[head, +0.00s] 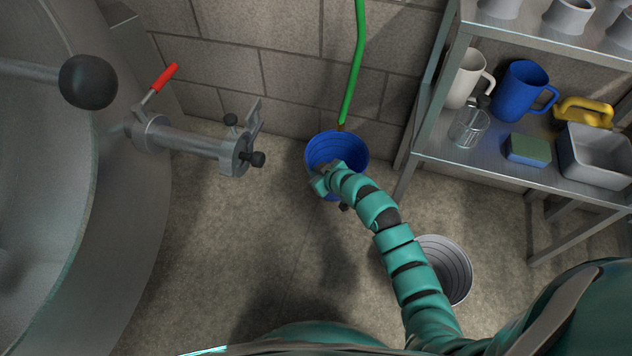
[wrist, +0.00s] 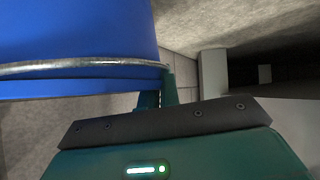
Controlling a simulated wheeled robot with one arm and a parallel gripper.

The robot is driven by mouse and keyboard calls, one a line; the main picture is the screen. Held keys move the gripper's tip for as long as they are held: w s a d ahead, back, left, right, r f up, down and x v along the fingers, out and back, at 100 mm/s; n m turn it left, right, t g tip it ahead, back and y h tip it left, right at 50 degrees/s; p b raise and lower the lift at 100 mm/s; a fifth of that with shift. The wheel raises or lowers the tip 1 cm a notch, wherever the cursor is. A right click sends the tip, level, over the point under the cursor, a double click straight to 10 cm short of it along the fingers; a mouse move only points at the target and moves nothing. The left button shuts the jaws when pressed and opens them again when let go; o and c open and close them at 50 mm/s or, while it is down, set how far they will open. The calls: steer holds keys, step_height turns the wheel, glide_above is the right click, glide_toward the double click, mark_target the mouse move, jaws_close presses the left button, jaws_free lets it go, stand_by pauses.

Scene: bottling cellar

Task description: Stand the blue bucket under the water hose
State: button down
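The blue bucket (head: 322,149) stands upright near the back wall, its open top showing concentric rings inside. The green water hose (head: 355,65) hangs down the wall, and its lower end is just above the bucket's back rim in the head view. My gripper (head: 320,182) is at the bucket's front side. In the wrist view the bucket (wrist: 80,30) fills the upper left, with a metal wire handle across it. The fingers (wrist: 160,95) are close together at the wire's end and look shut on it. The bucket's base is hidden, so floor contact cannot be told.
A grey bucket (head: 458,283) stands on the floor beside my arm. A metal shelf (head: 470,150) with mugs, a sponge and a tub is at the right. A steel tank (head: 90,230) with a protruding valve (head: 190,142) is at the left. The floor between is clear.

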steer(key=shift+w+f, duration=0.3)
steer(key=shift+f, duration=0.15)
steer(key=shift+f+b, duration=0.9)
steer(key=shift+f, duration=0.45)
steer(key=shift+f, duration=0.2)
steer(key=c, duration=1.6)
jaws_free()
steer(key=shift+r, duration=0.1)
